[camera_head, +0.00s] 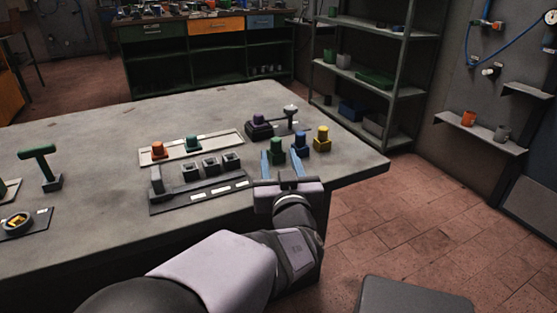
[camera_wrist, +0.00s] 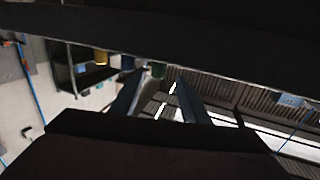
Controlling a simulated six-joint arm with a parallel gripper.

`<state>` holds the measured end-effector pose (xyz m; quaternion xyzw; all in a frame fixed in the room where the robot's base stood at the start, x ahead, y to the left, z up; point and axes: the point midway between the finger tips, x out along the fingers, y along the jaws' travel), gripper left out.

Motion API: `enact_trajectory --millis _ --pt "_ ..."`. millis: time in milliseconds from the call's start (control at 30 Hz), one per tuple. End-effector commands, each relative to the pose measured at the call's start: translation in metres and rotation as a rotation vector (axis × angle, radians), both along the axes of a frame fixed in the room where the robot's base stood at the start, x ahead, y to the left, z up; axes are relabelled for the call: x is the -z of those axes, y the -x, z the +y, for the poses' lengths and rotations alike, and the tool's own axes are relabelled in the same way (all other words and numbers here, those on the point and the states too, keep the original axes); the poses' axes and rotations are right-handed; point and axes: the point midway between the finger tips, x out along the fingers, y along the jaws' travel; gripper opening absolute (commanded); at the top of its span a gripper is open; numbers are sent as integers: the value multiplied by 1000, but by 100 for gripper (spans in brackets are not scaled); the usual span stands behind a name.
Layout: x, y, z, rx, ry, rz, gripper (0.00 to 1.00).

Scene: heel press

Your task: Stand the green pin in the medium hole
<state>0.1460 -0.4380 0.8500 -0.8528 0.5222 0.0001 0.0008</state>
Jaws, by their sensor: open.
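The green pin (camera_head: 277,145) stands upright in a small green base near the table's right side. It also shows at the top middle of the wrist view (camera_wrist: 158,70). My gripper (camera_head: 281,162) is open and empty, with its blue fingers just in front of the green pin. In the wrist view the fingers (camera_wrist: 160,80) are spread, with the green pin beyond them, between their tips. A dark board holds three square blocks: left (camera_head: 190,172), middle (camera_head: 210,167) and right (camera_head: 231,161). Their openings are too small to tell which is medium.
A blue pin (camera_head: 299,142) and a yellow pin (camera_head: 322,134) stand close right of the green pin. A purple-topped device (camera_head: 259,126) is behind. A pale tray (camera_head: 222,136) bears orange and teal pieces. A dark post (camera_head: 156,181) stands at the board's left end.

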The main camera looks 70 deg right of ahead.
Motion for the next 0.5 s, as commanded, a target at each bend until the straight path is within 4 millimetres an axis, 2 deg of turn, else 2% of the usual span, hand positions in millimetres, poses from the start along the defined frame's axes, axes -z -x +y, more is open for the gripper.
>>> enact_trajectory --millis 500 --pt "-6 -1 -2 -4 -4 -1 42"
